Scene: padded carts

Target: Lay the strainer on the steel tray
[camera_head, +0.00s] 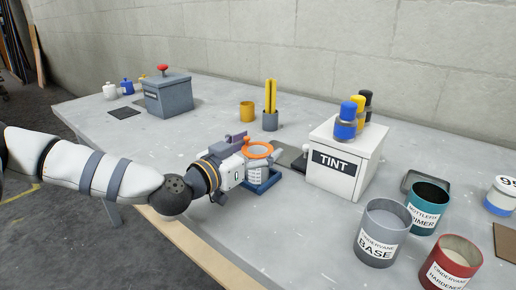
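An orange-rimmed ring that looks like the strainer (259,149) sits over a white container (254,174) on a blue stand (264,187), near the middle of the table. My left gripper (243,164) is at the left side of the ring, touching or very close to it. Its fingers are too small and partly hidden, so I cannot tell whether they are closed on the rim. A dark grey rimmed tray (408,180), likely the steel tray, lies at the right, partly hidden behind the teal can. My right gripper is not in view.
A white TINT box (335,168) with several bottles on top stands between the ring and the tray. A grey can (381,238), a teal can (426,205) and a red can (451,262) crowd the right. A dark flat plate (290,156) lies behind the ring.

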